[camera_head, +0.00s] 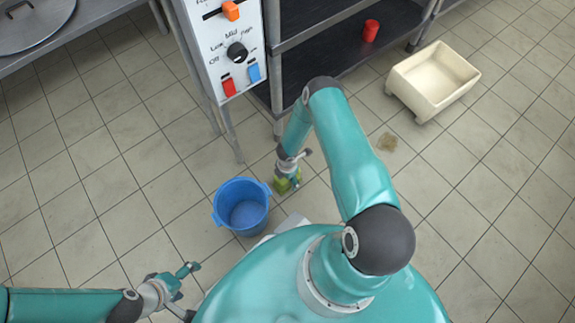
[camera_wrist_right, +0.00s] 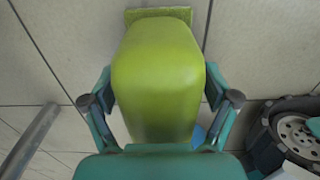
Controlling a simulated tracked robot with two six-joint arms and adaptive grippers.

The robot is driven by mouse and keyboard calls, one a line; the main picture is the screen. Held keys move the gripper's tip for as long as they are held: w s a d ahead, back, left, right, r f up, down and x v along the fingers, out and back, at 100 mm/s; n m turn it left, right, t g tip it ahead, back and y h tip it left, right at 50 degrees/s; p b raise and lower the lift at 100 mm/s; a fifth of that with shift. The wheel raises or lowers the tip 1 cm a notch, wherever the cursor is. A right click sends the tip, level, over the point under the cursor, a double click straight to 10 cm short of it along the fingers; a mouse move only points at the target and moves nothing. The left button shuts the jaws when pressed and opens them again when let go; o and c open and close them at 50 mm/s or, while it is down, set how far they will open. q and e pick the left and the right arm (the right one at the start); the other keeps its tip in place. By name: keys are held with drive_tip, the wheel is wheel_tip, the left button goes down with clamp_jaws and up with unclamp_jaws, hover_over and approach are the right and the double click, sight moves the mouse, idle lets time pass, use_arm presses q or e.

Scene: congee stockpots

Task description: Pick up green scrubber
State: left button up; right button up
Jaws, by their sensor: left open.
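The green scrubber (camera_head: 284,186) is a yellow-green block, just right of the blue bucket in the head view. In the right wrist view the scrubber (camera_wrist_right: 157,80) fills the middle, with a flat, rougher green pad at its far end. My right gripper (camera_head: 291,162) is over it from above. In the right wrist view the fingers of my right gripper (camera_wrist_right: 159,90) lie against both sides of the block. I cannot tell whether the pad touches the floor. My left gripper (camera_head: 187,284) is open and empty at the lower left, away from the scrubber.
A blue bucket (camera_head: 241,206) stands on the tiles close left of the scrubber. A brown patch (camera_head: 387,142) lies on the floor to the right. A cream tub (camera_head: 433,79) is at the upper right. A red can (camera_head: 370,30) is on the dark shelf. A control panel (camera_head: 228,50) stands behind.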

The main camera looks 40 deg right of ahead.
drive_tip(key=c, duration=1)
drive_tip(key=shift+r, duration=0.1)
drive_tip(key=shift+r+p, duration=0.35)
drive_tip(key=shift+r, duration=0.2)
wheel_tip(320, 180, up, 19)
drive_tip(key=p, duration=0.6)
drive_tip(key=shift+f+p, duration=0.15)
drive_tip(key=shift+p, duration=0.2)
drive_tip(key=o, duration=0.7)
drive_tip(key=shift+c, duration=0.2)
drive_tip(key=c, duration=0.4)
drive_tip(key=shift+c, duration=0.2)
